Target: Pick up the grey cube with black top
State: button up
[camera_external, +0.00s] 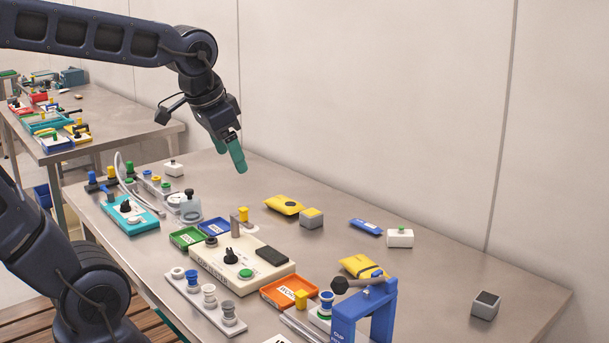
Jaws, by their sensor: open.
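The grey cube with a black top (485,306) sits upright on the metal table near its right end, apart from other objects. My gripper (231,158), with green fingers, is open and empty. It is above the far-left part of the table, well to the left of the cube. Nothing hides the cube.
A white block (400,238), blue pouch (366,226) and upright blue stand (361,312) are nearer the cube. The table around the cube is clear.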

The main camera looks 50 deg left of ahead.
jog(key=w+d+f+m, duration=0.1)
jog(key=w+d+m, duration=0.15)
jog(key=w, duration=0.35)
jog(key=w+d+m, duration=0.1)
jog(key=w+d, duration=0.2)
jog(key=w, duration=0.2)
jog(key=m+g+h, duration=0.4)
jog(key=m+h, duration=0.1)
jog(key=m, duration=0.6)
send_over(488, 298)
jog(key=a, duration=0.4)
notch_tip(488, 298, down, 24)
jog(key=r, duration=0.1)
jog(key=x, duration=0.5)
jog(key=shift+a+f, duration=0.2)
jog(key=shift+f, duration=0.05)
jog(key=shift+t, duration=0.3)
jog(key=shift+x, duration=2.7)
jog(key=shift+s+d+r, duration=0.1)
jog(key=shift+s, duration=0.15)
jog(key=c, duration=1.1)
